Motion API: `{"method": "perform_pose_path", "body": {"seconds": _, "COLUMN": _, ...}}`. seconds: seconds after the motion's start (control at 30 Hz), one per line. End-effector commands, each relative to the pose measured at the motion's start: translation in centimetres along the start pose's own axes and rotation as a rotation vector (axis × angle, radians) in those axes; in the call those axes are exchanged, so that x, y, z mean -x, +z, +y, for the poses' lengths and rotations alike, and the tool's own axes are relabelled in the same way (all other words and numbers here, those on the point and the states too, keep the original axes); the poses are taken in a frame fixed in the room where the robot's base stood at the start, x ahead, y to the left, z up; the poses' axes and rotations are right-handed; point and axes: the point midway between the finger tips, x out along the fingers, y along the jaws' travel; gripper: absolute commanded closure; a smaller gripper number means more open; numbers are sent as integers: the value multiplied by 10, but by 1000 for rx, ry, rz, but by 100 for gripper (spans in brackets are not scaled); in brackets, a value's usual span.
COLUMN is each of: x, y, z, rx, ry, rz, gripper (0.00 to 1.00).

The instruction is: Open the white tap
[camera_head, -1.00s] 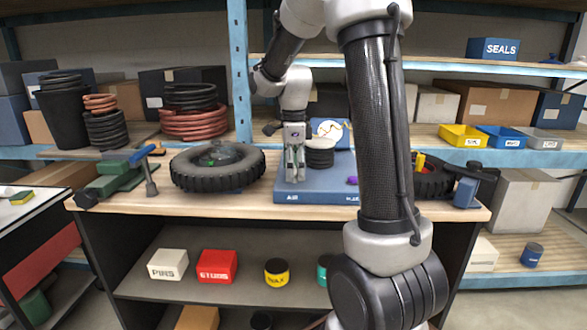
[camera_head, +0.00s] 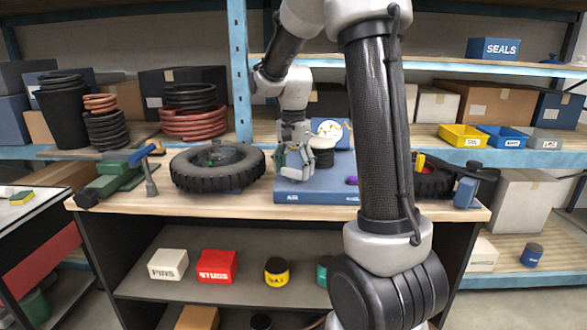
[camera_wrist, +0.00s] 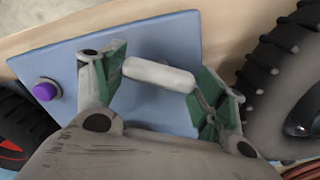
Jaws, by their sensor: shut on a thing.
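The white tap shows in the wrist view as a rounded white handle (camera_wrist: 158,75) lying across the space between my two green-padded fingers. My gripper (camera_wrist: 163,84) is shut on it, one finger at each end. In the head view my gripper (camera_head: 296,162) points down over the left part of the blue base (camera_head: 330,191) on the bench. There the tap is hidden behind the fingers. The blue base also shows in the wrist view (camera_wrist: 170,40). A purple knob (camera_wrist: 45,91) stands on it, apart from my fingers.
A black tyre (camera_head: 190,177) lies on the bench just left of the base. A hammer (camera_head: 149,180) and a green tool (camera_head: 112,180) are further left. Another wheel is partly hidden by my arm.

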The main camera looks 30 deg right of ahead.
Motion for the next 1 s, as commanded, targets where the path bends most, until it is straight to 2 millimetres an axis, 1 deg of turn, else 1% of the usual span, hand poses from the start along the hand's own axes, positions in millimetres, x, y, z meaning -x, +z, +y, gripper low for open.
{"method": "perform_pose_path", "body": {"seconds": 0.3, "x": 0, "y": 0, "z": 0, "rx": 271, "ry": -1, "rz": 1, "gripper": 52}}
{"method": "perform_pose_path", "body": {"seconds": 0.5, "x": 0, "y": 0, "z": 0, "rx": 394, "ry": -1, "rz": 1, "gripper": 52}}
{"method": "perform_pose_path", "body": {"seconds": 0.73, "x": 0, "y": 0, "z": 0, "rx": 477, "ry": -1, "rz": 1, "gripper": 52}}
{"method": "perform_pose_path", "body": {"seconds": 1.0, "x": 0, "y": 0, "z": 0, "rx": 507, "ry": -1, "rz": 2, "gripper": 52}}
